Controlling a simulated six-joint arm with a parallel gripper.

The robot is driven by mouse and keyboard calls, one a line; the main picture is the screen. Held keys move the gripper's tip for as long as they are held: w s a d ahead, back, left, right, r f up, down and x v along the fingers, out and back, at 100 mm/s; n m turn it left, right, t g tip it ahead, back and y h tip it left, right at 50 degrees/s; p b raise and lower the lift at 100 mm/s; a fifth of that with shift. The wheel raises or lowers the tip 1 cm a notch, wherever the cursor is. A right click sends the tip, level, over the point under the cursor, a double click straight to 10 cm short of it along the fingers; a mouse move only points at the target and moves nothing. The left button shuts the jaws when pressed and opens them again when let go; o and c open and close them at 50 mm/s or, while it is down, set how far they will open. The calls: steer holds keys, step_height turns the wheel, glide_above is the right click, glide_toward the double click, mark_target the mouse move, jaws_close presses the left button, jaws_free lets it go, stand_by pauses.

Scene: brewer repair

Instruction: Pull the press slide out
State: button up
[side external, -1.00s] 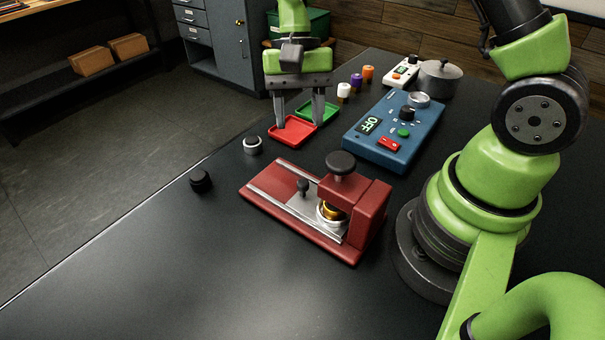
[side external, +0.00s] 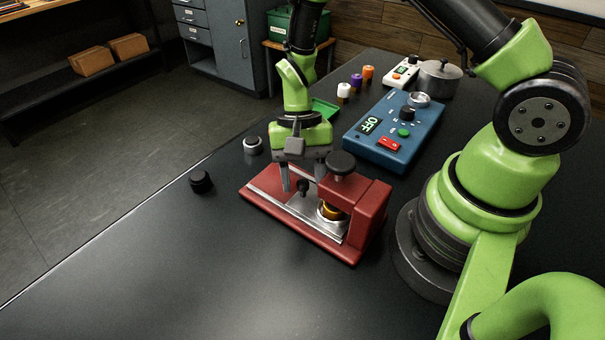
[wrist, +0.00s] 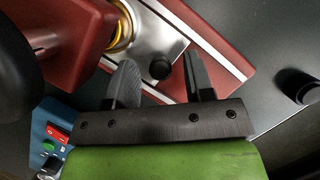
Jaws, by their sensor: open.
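The red press (side external: 366,213) sits on the black table in the side view. Its silver slide (side external: 303,208) lies in the track of the red base, with a small black knob (side external: 303,187) standing on it. A gold ring (side external: 332,211) sits at the slide's inner end under the press head. My gripper (side external: 302,190) is open, its fingers pointing down over the slide close to the knob. In the wrist view the knob (wrist: 160,68) shows between the two fingers, a little beyond their tips, with gaps on both sides. The gripper partly hides the press's far edge.
A blue control box (side external: 385,130) reading OFF stands behind the press. A green tray (side external: 325,109) is partly hidden behind my arm. Two round knobs, one black (side external: 201,181) and one white-topped (side external: 252,145), stand to the left. The table front is clear.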

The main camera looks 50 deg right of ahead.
jaws_close()
steer(key=shift+w, duration=4.8)
jaws_free()
steer(key=shift+r, duration=0.1)
steer(key=v, duration=0.9)
steer(key=shift+r, duration=0.4)
steer(key=shift+w+d, duration=0.1)
